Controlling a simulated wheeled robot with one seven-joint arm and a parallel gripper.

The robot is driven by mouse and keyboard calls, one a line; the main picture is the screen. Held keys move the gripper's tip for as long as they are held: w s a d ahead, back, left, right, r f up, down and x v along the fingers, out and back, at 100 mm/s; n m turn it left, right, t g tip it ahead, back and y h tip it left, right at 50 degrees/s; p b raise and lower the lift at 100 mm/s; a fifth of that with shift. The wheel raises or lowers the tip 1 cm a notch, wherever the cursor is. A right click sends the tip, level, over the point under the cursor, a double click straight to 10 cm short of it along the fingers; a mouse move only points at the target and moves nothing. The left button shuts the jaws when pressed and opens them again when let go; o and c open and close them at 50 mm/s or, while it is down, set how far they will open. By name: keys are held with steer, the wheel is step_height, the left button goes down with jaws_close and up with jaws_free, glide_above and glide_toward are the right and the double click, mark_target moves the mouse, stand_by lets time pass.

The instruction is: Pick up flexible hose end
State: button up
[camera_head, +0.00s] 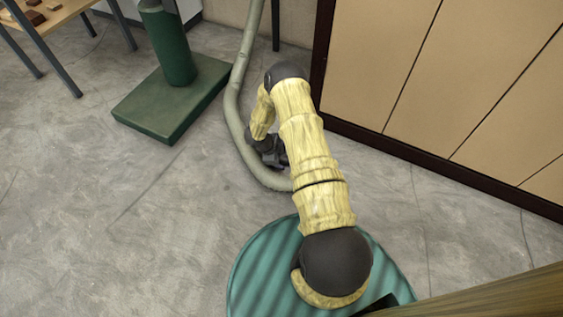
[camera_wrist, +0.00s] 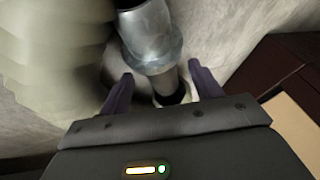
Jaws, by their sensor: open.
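The flexible hose (camera_head: 234,108) is a pale grey-green tube in the head view. It comes down from the top, curves along the floor and passes behind my arm. In the wrist view a large blurred ribbed part of the hose (camera_wrist: 45,50) fills the left. The hose end (camera_wrist: 150,35) is a grey metallic cuff with a narrower, dark-tipped spout. My gripper (camera_wrist: 160,69) is open, its two purple fingers on either side of the spout. Contact cannot be told. In the head view my gripper (camera_head: 277,158) is small, low beside the hose bend, and the hose end is hidden there.
A green pedestal base (camera_head: 172,98) stands left of the hose. A tan panelled cabinet (camera_head: 440,80) with a dark base edge is at the right. A wooden table (camera_head: 50,15) is at the top left. The grey floor at the left is clear.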

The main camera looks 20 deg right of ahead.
steer(key=shift+b+x, duration=0.45)
steer(key=shift+x, duration=0.6)
steer(key=shift+r, duration=0.1)
steer(key=c, duration=1)
